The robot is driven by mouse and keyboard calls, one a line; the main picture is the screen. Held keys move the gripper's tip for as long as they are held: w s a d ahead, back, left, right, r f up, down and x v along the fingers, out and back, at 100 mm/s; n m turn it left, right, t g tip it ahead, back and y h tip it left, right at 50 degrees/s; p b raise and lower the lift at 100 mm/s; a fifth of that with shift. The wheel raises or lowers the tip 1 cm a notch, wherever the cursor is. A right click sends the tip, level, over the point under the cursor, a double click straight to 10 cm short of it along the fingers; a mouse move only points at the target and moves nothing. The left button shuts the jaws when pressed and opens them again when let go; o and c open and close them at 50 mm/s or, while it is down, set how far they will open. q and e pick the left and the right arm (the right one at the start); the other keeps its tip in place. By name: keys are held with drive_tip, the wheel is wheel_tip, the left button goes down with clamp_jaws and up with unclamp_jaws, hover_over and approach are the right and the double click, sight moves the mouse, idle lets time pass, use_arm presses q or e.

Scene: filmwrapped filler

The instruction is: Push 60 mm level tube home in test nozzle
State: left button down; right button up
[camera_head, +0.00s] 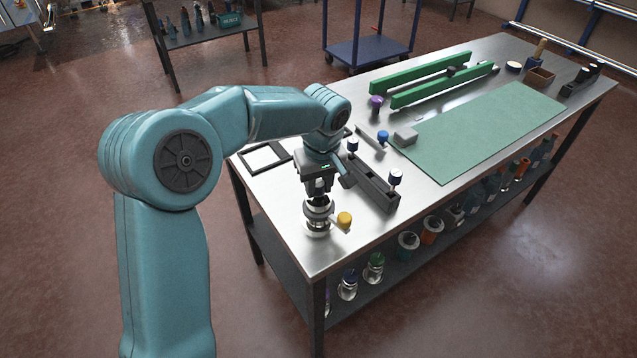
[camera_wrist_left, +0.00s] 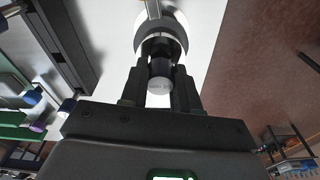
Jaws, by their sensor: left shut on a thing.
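My left gripper (camera_head: 319,192) points down at the near left end of the steel bench. In the left wrist view, its two fingers (camera_wrist_left: 159,98) are shut on the level tube (camera_wrist_left: 160,68), a short dark cylinder with a pale round end. The test nozzle (camera_head: 317,226), a silver and grey round fitting with a ring, stands on the bench directly below the gripper. In the left wrist view, the nozzle ring (camera_wrist_left: 175,28) lies just beyond the tube, in line with it. The fingers hide how deep the tube sits. My right gripper is not in view.
A yellow knob (camera_head: 344,219) is close to the right of the nozzle. A dark grey block (camera_head: 375,189) with blue-topped knobs stands behind it. A black frame (camera_head: 264,158) lies to the left. A green mat (camera_head: 484,131) and green rails (camera_head: 420,73) lie farther back. The near bench corner is clear.

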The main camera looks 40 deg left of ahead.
use_arm(q)
drive_tip(key=shift+f, duration=0.3)
drive_tip(key=c, duration=0.8)
unclamp_jaws()
drive_tip(key=shift+o, duration=0.2)
drive_tip(key=shift+r, duration=0.1)
drive_tip(key=shift+r, duration=0.1)
wheel_tip(320, 180, up, 16)
drive_tip(key=s+d, duration=0.1)
drive_tip(key=shift+d+p, duration=0.3)
drive_tip(key=shift+p, duration=0.05)
